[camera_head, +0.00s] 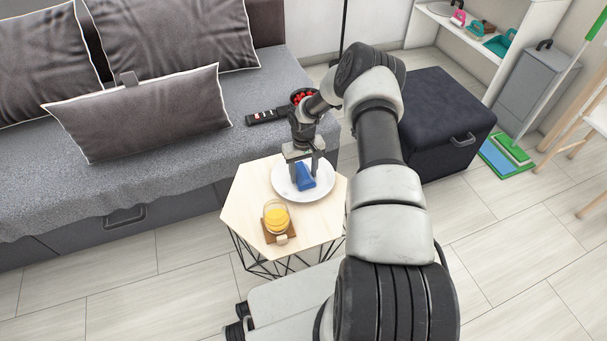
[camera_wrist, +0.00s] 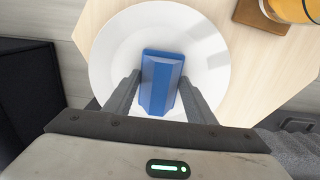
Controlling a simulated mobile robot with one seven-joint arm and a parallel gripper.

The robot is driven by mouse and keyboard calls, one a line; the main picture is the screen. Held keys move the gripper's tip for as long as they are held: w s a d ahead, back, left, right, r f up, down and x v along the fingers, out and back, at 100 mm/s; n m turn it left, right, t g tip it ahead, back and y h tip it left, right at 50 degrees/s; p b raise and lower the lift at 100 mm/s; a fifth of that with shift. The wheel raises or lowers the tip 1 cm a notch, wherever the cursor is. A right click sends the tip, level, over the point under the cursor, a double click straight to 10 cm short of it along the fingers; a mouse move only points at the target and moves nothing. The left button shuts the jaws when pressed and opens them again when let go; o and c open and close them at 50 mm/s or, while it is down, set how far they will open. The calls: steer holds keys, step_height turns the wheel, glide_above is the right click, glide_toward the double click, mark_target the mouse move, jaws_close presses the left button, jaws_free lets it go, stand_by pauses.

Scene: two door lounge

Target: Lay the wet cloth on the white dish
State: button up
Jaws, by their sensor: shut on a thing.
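The blue cloth (camera_head: 304,178) is a folded blue block over the white dish (camera_head: 318,193). In the wrist view the cloth (camera_wrist: 160,80) lies within the dish's outline (camera_wrist: 110,62), lengthwise between the fingers. My gripper (camera_head: 303,172) points down over the dish and is shut on the cloth's near part. In the wrist view my gripper's fingertips (camera_wrist: 158,88) flank the cloth on both sides. The cloth looks at or very close to the dish's surface; I cannot tell whether it touches.
The dish stands on a hexagonal wooden table (camera_head: 245,192). A glass of orange juice (camera_head: 276,216) stands on a brown coaster at the table's front. A grey sofa (camera_head: 190,125) with a remote (camera_head: 268,115) is behind-left; a dark ottoman (camera_head: 440,115) is to the right.

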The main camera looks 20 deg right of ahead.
steer(key=shift+f, duration=0.2)
steer(key=o, duration=0.9)
steer(key=shift+r, duration=0.1)
steer(key=shift+o, duration=0.2)
